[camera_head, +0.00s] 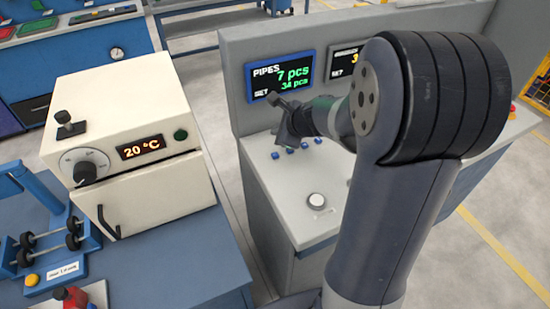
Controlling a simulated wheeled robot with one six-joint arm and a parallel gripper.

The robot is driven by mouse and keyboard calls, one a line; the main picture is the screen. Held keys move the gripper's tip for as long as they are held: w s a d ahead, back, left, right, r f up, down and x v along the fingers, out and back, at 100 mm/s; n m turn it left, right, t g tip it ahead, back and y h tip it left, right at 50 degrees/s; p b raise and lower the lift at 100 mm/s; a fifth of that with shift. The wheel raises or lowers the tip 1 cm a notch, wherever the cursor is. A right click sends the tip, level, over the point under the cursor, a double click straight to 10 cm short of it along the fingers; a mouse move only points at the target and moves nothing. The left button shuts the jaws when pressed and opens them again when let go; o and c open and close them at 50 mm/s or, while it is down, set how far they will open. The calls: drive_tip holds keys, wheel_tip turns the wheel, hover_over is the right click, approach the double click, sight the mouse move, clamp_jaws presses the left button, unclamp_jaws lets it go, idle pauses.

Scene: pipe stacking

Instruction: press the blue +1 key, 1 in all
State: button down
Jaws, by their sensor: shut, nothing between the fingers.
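Several small blue keys (289,150) sit in a row on the grey console top below the displays. Their labels are too small to read, so I cannot tell which one is +1. My gripper (284,138) is shut and empty above the back of this row, close to the left keys. I cannot tell whether it touches a key. The PIPES display (280,76) behind it reads 7 pcs, with SET 34 pcs below. My own arm covers the right part of the console.
A white round button (316,201) sits nearer on the console (285,190). A cream oven (150,150) reading 20 °C stands left on a blue bench (190,265).

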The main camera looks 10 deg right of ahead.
drive_tip(key=shift+f+b, duration=2.6)
drive_tip(key=shift+f, duration=0.6)
drive_tip(key=shift+f+b, duration=0.4)
drive_tip(key=shift+f+b, duration=0.35)
drive_tip(key=shift+f, duration=0.05)
drive_tip(key=shift+r+p, duration=0.75)
drive_tip(key=shift+r, duration=0.1)
drive_tip(key=shift+r, duration=0.1)
wheel_tip(320, 180, up, 5)
drive_tip(key=p, duration=0.4)
drive_tip(key=shift+p, duration=0.35)
